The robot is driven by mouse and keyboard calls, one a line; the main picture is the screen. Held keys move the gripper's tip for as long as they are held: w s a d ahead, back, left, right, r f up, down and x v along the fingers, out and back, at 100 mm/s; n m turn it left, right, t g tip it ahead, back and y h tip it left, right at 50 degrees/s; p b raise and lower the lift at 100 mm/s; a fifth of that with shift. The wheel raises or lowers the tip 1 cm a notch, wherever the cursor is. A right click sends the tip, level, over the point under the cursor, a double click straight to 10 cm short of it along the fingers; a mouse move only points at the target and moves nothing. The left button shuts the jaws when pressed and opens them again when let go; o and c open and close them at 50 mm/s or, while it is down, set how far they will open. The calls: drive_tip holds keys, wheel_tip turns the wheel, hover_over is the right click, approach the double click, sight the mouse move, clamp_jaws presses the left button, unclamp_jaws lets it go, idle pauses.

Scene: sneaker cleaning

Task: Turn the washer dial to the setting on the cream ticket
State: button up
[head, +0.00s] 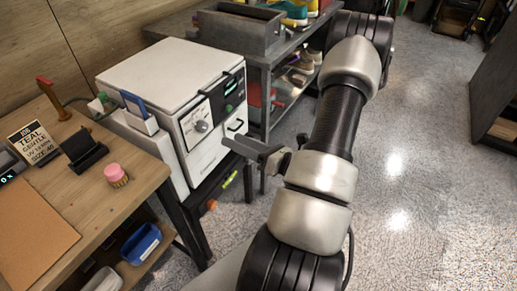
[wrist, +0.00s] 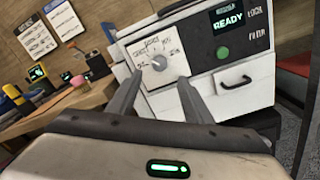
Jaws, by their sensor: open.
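The white washer (head: 185,95) stands on a dark stand beside the workbench. Its round dial (head: 202,126) is on the front panel; in the wrist view the dial (wrist: 158,63) has a knob with printed setting words around it, too small to read surely. A display (wrist: 228,20) reads READY, with a green button (wrist: 222,53) below it. The cream ticket (head: 33,142) stands on the bench; its text appears to read TEAL, GENTLE and more small lines. My gripper (head: 240,143) is open and empty in front of the washer, its fingers (wrist: 157,92) on either side below the dial, apart from it.
The wooden workbench (head: 140,180) at left holds a pink brush (head: 116,174), a black stand (head: 83,148) and a brown mat (head: 35,235). A grey shelf (head: 290,50) with shoes is behind the washer.

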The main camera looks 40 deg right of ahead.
drive_tip(key=v, duration=0.7)
idle(0.3)
